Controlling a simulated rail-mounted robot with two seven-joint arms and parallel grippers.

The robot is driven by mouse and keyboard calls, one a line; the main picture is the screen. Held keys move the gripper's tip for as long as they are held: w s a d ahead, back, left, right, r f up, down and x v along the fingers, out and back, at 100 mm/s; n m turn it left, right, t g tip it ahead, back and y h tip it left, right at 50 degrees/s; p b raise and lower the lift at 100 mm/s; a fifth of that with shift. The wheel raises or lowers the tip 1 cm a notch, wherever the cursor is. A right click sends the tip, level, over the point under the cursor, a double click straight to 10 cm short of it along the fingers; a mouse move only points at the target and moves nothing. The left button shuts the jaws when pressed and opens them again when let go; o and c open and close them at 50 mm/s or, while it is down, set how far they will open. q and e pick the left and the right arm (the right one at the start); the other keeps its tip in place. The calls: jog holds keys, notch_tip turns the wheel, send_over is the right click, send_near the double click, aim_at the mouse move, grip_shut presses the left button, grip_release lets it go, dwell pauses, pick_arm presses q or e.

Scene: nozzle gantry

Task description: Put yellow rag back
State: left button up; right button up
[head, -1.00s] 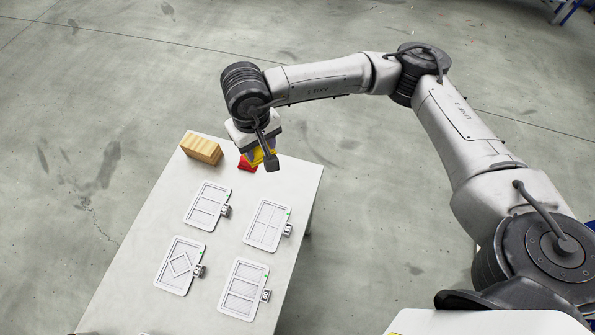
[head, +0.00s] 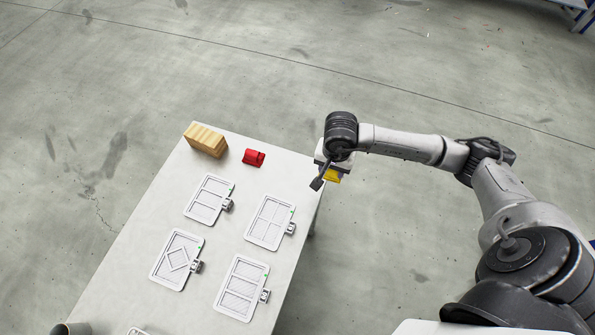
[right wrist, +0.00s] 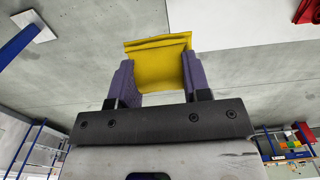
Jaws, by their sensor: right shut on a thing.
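The yellow rag (head: 333,176) is in my right gripper (head: 328,172), just past the right edge of the white table in the head view. In the right wrist view the yellow rag (right wrist: 160,65) is pinched between the two purple fingers of the right gripper (right wrist: 158,82), with floor behind it. A folded red rag (head: 254,157) lies on the far part of the table; a red piece (right wrist: 308,12) also shows at the right wrist view's top right. My left gripper is not in view.
The white table (head: 290,177) holds a wooden block (head: 205,141) at its far left corner. Several flat white panels, such as this one (head: 270,221), lie nearer. The tabletop right of the red rag is bare. Open concrete floor (head: 400,250) lies right of the table.

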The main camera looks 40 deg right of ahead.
send_over(297, 173)
notch_tip(297, 173, down, 7)
jog(key=shift+r, duration=0.1)
jog(key=shift+f, duration=2.05)
jog(key=shift+f, duration=0.15)
jog(key=o, duration=1)
jog(key=shift+c, duration=0.2)
notch_tip(297, 173, up, 12)
jog(key=shift+p, duration=0.3)
